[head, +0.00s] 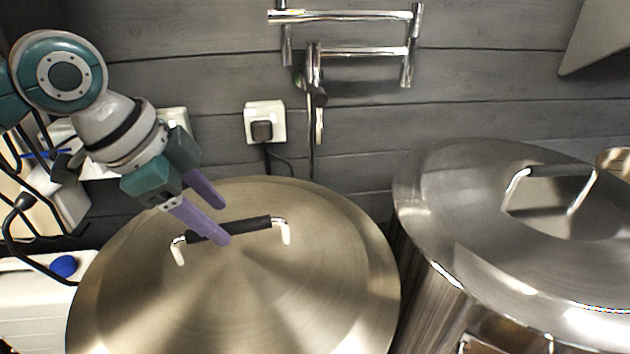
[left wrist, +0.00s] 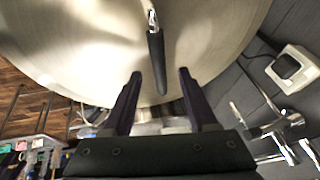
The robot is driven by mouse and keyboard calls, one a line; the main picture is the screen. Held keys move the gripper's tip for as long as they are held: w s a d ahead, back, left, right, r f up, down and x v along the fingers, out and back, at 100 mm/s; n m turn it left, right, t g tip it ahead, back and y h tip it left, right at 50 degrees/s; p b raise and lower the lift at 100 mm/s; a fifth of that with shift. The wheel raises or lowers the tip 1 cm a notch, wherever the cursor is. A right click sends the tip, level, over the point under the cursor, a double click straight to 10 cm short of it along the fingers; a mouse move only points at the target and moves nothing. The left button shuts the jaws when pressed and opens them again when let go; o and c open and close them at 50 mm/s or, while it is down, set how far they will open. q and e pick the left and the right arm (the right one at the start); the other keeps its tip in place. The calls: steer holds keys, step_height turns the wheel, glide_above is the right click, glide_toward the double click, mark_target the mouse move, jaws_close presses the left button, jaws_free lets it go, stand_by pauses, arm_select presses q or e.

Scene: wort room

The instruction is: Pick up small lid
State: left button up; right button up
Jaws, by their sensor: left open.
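A round brushed-metal lid (head: 300,290) lies on the pot at the middle of the head view. Its black handle (head: 250,227) arches up on two bright metal ends. My left gripper (head: 226,222) is open at this handle, with its purple fingers pointing down and to the right. In the left wrist view the handle (left wrist: 157,60) reaches toward the gap between the open fingers (left wrist: 160,75). I cannot tell whether the fingers touch it. A second, shinier lid (head: 460,185) with its own handle (head: 560,171) is at the right. My right gripper is not in view.
A chrome wall rack (head: 345,15) hangs on the grey plank wall above. A white socket with a black plug (head: 264,122) is on the wall behind the lid. A white container with a blue cap (head: 64,266) stands at the left.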

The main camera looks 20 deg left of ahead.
mark_target(228, 225)
arm_select(q)
steer(key=shift+x, duration=2.25)
jaws_close()
steer(key=shift+r, duration=0.15)
